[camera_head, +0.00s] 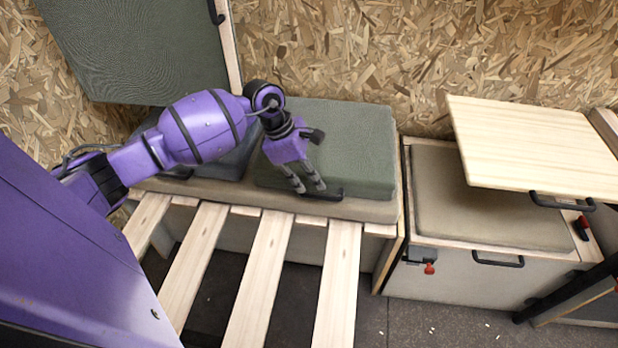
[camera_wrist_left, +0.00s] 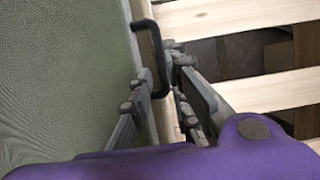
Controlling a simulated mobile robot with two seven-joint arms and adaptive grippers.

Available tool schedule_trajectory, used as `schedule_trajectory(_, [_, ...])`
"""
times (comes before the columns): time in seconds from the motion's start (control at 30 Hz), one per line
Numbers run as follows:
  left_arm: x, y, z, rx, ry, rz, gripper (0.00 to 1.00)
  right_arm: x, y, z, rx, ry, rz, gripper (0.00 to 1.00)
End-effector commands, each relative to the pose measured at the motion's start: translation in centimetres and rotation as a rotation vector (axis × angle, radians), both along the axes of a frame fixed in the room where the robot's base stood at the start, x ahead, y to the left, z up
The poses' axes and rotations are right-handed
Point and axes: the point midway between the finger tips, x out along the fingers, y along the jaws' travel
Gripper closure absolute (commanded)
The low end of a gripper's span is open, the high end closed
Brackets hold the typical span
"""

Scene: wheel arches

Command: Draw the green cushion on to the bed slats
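The green cushion (camera_head: 352,135) lies flat on the bench behind the slats, its front edge facing them. It fills the left side of the left wrist view (camera_wrist_left: 55,75). A dark handle (camera_head: 332,196) is on its front edge and shows in the left wrist view (camera_wrist_left: 157,45). My left gripper (camera_head: 310,188) reaches down at this edge. Its fingers (camera_wrist_left: 160,85) lie on either side of the handle bar and appear shut on it. The pale wooden bed slats (camera_head: 259,270) run toward me, with no cushion on them. My right gripper is not in view.
A dark cushion (camera_head: 235,160) lies left of the green one, partly behind my arm. A raised green panel (camera_head: 140,50) stands at the back left. At right are a beige-topped cabinet (camera_head: 470,215) and a wooden board (camera_head: 535,145). Dark gaps separate the slats.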

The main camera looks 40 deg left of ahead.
Motion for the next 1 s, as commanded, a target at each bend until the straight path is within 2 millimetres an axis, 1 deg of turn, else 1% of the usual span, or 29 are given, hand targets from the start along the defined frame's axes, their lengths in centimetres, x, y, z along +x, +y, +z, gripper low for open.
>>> schedule_trajectory(0.17, [0.2, -0.7, -1.6, -0.004, 0.002, 0.001, 0.83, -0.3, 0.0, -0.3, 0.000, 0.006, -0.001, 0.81])
schedule_trajectory(0.4, [0.8, -2.0, -5.1, -0.006, 0.003, 0.001, 0.83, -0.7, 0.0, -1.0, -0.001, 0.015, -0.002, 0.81])
schedule_trajectory(0.53, [1.1, -2.5, -6.4, -0.004, 0.002, 0.001, 0.83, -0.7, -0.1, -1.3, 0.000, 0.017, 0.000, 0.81])
schedule_trajectory(0.7, [1.3, -2.7, -7.2, -0.001, 0.001, 0.001, 0.83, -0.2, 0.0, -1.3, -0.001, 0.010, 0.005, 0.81])
schedule_trajectory(0.97, [1.3, -2.7, -7.2, -0.001, 0.001, 0.001, 0.83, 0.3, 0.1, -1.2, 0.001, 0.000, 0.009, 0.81])
schedule_trajectory(1.0, [1.3, -2.7, -7.2, -0.001, 0.001, 0.001, 0.87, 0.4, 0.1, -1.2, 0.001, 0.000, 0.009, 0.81])
